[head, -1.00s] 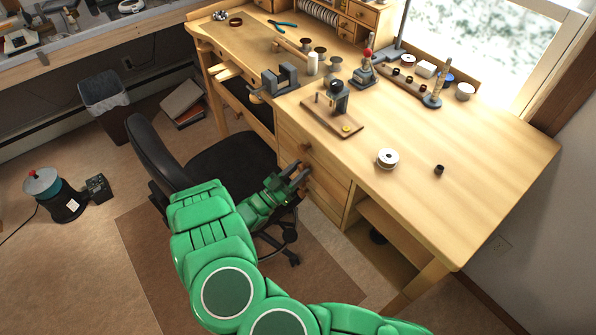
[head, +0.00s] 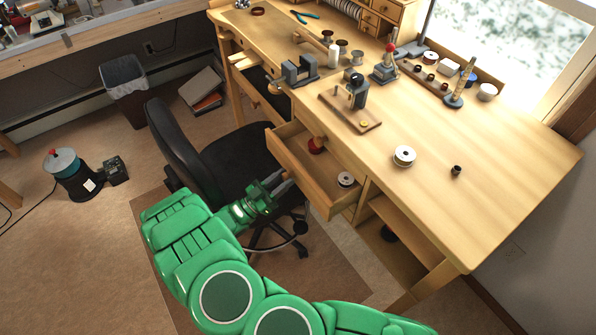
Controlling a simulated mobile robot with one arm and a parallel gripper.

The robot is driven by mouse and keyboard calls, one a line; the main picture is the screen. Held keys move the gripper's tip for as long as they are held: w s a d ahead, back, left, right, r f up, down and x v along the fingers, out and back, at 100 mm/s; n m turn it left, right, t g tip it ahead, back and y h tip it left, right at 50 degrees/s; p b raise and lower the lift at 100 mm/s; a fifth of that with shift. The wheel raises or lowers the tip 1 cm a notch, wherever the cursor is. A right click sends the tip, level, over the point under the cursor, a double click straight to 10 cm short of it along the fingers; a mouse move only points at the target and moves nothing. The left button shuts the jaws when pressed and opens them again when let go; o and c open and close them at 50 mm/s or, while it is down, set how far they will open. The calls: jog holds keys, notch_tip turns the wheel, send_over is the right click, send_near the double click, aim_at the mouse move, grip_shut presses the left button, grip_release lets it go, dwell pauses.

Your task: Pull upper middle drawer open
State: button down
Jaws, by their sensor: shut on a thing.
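A wooden drawer (head: 301,181) in the middle of the workbench stands pulled out, its inside open to view. My gripper (head: 284,183) is shut at the front of this drawer. The handle there is hidden by the fingers.
The black office chair (head: 235,160) stands close to the left of the drawer and my gripper. The workbench top (head: 470,200) carries spools and small tools. An open shelf (head: 405,235) is to the drawer's right. A bin (head: 125,85) stands at the far left.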

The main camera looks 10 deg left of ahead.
jog(key=shift+s+a, duration=0.9)
jog(key=shift+a, duration=0.1)
jog(key=c, duration=0.8)
grip_release()
jog(key=shift+d, duration=0.1)
